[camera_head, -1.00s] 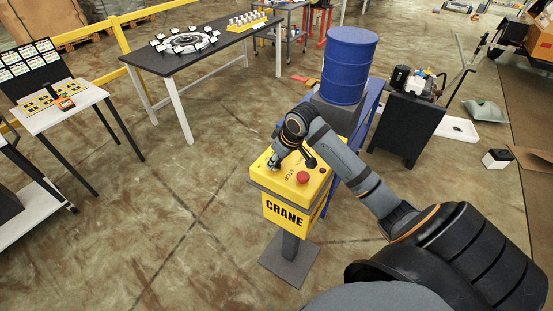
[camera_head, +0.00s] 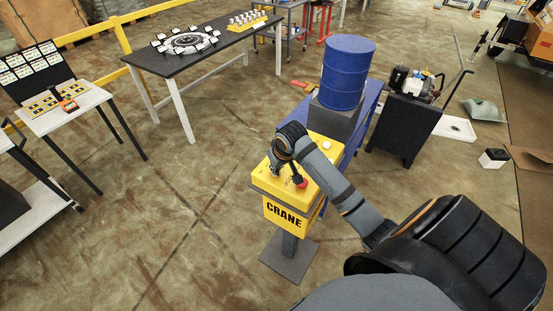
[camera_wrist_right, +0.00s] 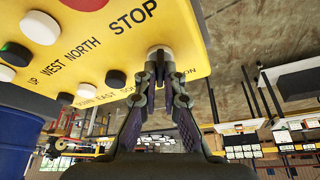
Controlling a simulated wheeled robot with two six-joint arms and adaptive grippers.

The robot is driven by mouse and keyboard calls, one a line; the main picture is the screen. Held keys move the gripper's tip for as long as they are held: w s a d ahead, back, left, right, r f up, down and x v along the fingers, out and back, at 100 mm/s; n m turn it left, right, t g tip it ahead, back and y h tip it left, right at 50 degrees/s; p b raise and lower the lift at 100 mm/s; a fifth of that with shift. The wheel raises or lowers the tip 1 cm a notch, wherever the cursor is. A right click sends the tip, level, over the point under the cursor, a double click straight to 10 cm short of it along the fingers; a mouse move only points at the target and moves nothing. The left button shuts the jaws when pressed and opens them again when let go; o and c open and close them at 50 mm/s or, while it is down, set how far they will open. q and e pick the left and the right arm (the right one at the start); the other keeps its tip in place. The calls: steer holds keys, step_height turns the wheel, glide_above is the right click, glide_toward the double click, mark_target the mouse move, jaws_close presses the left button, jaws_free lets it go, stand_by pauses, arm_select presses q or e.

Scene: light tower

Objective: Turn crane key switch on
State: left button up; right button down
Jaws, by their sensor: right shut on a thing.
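The yellow crane control box (camera_head: 317,152) stands on a grey pedestal, with CREATE-free plain "CRANE" lettering on its front. My right gripper (camera_head: 266,183) is over the left part of its top panel. In the right wrist view, the gripper (camera_wrist_right: 158,82) is shut on the light grey key switch (camera_wrist_right: 160,52), beside the printed word ON. The fingers hide part of the switch, and I cannot tell its turned position. The red stop button (camera_head: 300,182) is partly covered in the head view; it also shows at the top edge of the right wrist view (camera_wrist_right: 85,3). My left gripper is not in view.
Black and white push buttons, such as a white one (camera_wrist_right: 40,27), sit close to the gripper. A blue barrel (camera_head: 348,72) stands behind the box. A black cabinet (camera_head: 404,128) is to the right. Open floor (camera_head: 170,215) lies left of the box.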

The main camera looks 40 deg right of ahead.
steer(key=c, duration=1.5)
jaws_free()
steer(key=v, duration=1.2)
